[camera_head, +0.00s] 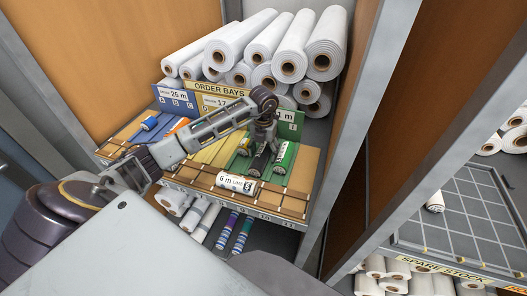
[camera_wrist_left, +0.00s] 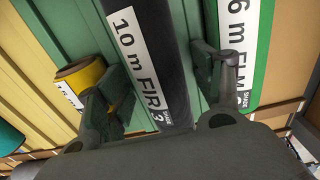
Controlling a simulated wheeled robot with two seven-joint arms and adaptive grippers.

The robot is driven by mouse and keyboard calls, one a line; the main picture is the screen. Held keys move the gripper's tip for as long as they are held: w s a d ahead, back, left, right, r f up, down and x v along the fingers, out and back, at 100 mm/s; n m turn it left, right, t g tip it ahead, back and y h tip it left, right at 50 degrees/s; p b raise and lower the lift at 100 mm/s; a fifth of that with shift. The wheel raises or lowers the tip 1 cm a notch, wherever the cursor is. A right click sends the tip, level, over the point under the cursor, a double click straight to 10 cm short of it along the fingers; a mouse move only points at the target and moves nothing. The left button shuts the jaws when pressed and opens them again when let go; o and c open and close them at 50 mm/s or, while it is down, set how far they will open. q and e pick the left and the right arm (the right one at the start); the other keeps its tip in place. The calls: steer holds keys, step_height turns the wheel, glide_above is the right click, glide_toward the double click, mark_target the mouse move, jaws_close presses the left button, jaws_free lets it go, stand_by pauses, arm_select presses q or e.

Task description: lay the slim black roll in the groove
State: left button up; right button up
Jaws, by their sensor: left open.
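The slim black roll (camera_wrist_left: 150,62), with a white label reading "10 m FIR 3", lies lengthwise on the green bay (camera_wrist_left: 80,22). In the head view the black roll (camera_head: 258,161) shows just below my left gripper (camera_head: 264,140). In the wrist view my left gripper (camera_wrist_left: 160,82) is open, one finger on each side of the roll. I cannot tell whether the fingers touch it. A green roll (camera_wrist_left: 240,45) labelled "6 m ELM" lies right beside the right finger. Grooves run along the bays, but the one under the black roll is hidden. My right gripper is not in view.
A yellow roll (camera_wrist_left: 82,78) lies left of the left finger. A white-labelled "6 m LIME" roll (camera_head: 237,183) lies across the wooden front strip. Large white rolls (camera_head: 270,50) are stacked behind the "ORDER BAYS" sign (camera_head: 218,89). A gridded spare stock shelf (camera_head: 465,215) stands at right.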

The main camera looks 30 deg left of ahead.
mark_target(264, 149)
arm_select(q)
steer(key=shift+r, duration=0.15)
step_height(264, 149, up, 12)
steer(key=b, duration=0.1)
steer(key=shift+b, duration=0.4)
stand_by(0.3)
